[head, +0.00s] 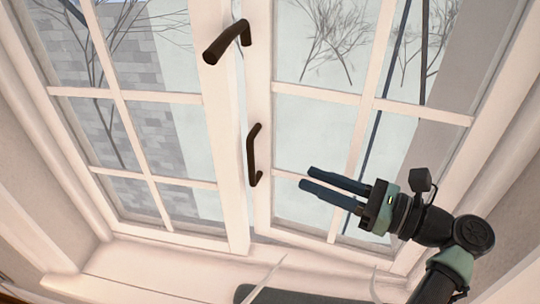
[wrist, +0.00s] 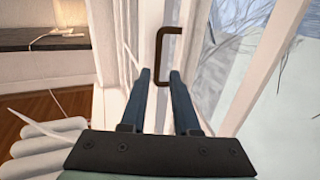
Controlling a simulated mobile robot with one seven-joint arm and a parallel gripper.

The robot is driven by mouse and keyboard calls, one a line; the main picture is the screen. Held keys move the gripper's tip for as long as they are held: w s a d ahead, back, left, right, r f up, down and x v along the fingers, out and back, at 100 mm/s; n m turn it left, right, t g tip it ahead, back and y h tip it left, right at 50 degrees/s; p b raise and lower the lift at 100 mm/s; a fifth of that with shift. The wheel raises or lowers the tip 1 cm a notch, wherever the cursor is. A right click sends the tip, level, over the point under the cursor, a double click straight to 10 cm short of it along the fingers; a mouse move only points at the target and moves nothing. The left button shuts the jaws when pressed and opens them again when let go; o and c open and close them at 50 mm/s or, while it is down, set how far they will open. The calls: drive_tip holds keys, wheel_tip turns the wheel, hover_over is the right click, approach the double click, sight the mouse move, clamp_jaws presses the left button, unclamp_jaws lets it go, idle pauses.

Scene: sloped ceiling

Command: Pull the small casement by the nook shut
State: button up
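A white two-leaf casement window fills the head view, its left leaf (head: 222,150) and right leaf (head: 262,90) divided into panes. The left leaf has a dark bar handle (head: 227,42); the right leaf has another dark handle (head: 254,155). A narrow gap shows between the leaves; how far either stands open is unclear. My gripper (head: 306,177) is open and empty in front of the right leaf, fingertips pointing left toward its handle and apart from it. In the wrist view, a dark handle (wrist: 161,52) is ahead, beyond the open fingers (wrist: 160,76).
A white sill (head: 150,262) runs below the window. The wrist view shows a lit lamp (wrist: 66,18) on a dark-topped surface (wrist: 40,40) at left, wooden floor (wrist: 50,104), and a pale ribbed item (wrist: 45,150) at lower left.

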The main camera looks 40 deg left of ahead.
drive_tip(key=s+a+b, duration=0.1)
drive_tip(key=s+a, duration=0.1)
drive_tip(key=a, duration=0.9)
drive_tip(key=shift+s, duration=0.1)
drive_tip(key=shift+c, duration=0.3)
clamp_jaws()
idle(0.8)
